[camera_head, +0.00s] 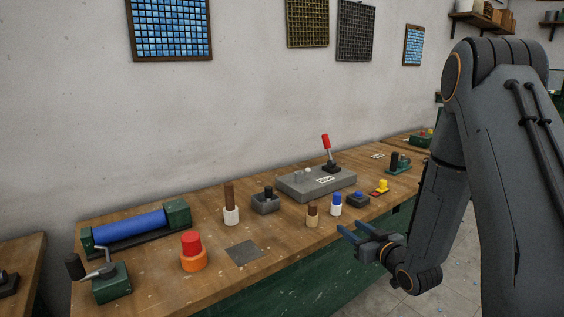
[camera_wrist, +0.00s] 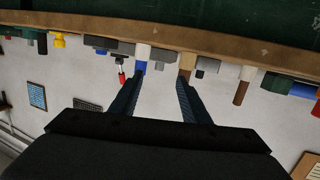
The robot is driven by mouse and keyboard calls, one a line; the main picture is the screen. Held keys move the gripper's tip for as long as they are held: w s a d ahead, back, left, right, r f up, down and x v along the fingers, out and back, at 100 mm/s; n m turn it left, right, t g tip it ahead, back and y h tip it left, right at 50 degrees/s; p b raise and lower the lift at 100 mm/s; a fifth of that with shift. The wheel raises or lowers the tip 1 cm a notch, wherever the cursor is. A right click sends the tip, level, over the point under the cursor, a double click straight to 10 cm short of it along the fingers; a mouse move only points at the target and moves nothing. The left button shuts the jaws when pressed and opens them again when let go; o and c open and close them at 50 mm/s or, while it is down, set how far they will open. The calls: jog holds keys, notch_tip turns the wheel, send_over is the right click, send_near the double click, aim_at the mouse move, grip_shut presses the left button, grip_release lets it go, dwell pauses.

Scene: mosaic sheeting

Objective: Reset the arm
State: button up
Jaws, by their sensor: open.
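My gripper (camera_head: 364,236) is open and empty in the head view. It is off the front edge of the workbench (camera_head: 150,228), near the bench top's height. My dark arm rises at the right of the head view. In the wrist view, which looks upside down, the two fingers of my gripper (camera_wrist: 160,86) are spread apart. Nothing shows between the fingertips but things standing on the bench beyond. A blue-topped white cylinder (camera_head: 336,204) and a brown-topped one (camera_head: 313,216) stand upright on the bench, apart from the fingers.
A grey box with a red-handled lever (camera_head: 327,155) stands at the back. A blue roller (camera_head: 128,228), a crank unit (camera_head: 108,281), and a red-and-orange button (camera_head: 193,253) stand at left. A yellow-topped piece (camera_head: 382,186) is at right. Open floor lies before the bench.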

jog(key=s+a+r+m+g+h, duration=0.1)
jog(key=s+g, duration=0.5)
jog(key=s, duration=0.9)
jog(key=s+a+r+m+g+h, duration=0.1)
jog(key=s+m+g+h, duration=0.2)
jog(key=s+g, duration=0.4)
jog(key=s+h, duration=0.1)
jog(key=s, duration=0.6)
jog(key=shift+s+a+r+g, duration=0.15)
jog(key=shift+s+r+g, duration=0.15)
jog(key=shift+s+r, duration=0.1)
